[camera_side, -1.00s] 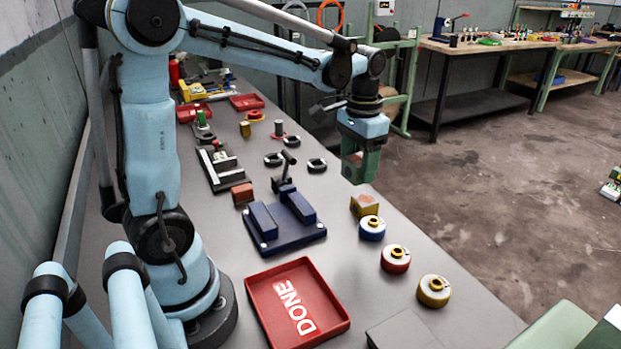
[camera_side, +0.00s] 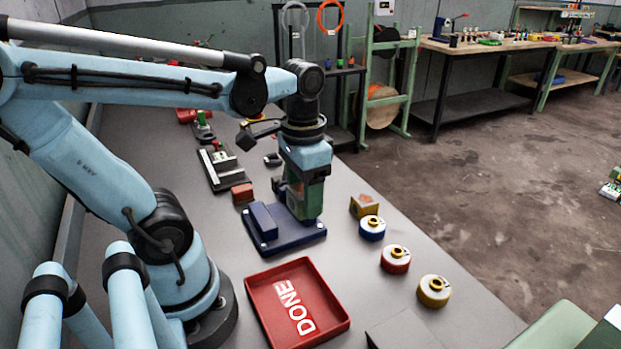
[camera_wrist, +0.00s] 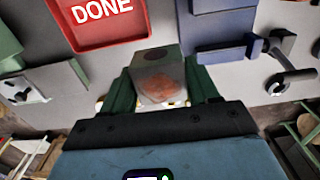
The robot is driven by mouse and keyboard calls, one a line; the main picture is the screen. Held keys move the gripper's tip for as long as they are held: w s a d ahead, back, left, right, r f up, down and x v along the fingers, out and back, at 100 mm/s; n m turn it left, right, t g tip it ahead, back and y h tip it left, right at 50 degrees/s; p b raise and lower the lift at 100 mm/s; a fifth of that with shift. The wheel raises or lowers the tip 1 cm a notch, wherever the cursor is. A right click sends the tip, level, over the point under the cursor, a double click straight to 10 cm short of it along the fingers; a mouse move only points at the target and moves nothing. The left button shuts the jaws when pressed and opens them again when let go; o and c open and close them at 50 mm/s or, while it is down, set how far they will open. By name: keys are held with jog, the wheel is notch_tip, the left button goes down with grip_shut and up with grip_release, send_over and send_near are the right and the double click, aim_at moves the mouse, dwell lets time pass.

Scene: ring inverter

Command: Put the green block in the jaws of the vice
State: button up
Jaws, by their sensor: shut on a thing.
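My gripper (camera_side: 304,208) points down with its green fingers shut on a block. In the wrist view the held block (camera_wrist: 157,75) has a dark greenish-grey top and a grey face with an orange-brown patch. I take it as the green block; its colour is hard to tell. The blue vice (camera_side: 290,243) lies on the bench, with its left jaw (camera_side: 263,221) in sight. My gripper hides its right jaw in the side view. In the wrist view the vice (camera_wrist: 225,22) is right of the block.
A red tray marked DONE (camera_side: 263,297) lies in front of the vice. A yellow block (camera_side: 364,207) and blue, red and yellow round pieces (camera_side: 372,228) stand to the right. A reddish block (camera_side: 242,193) is behind left.

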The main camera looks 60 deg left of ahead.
send_over(284, 220)
notch_tip(284, 220, down, 6)
jog(key=shift+f, duration=2.15)
jog(key=o, duration=1.4)
jog(key=shift+f, duration=0.15)
notch_tip(284, 220, up, 12)
jog(key=w+d+t, duration=0.2)
jog(key=d+t, duration=0.1)
jog(key=d, duration=0.4)
jog(key=w+d+t, duration=0.3)
jog(key=d+t, duration=0.1)
jog(key=d, duration=0.3)
jog(key=shift+w+f, duration=0.35)
jog(key=shift+f, duration=0.05)
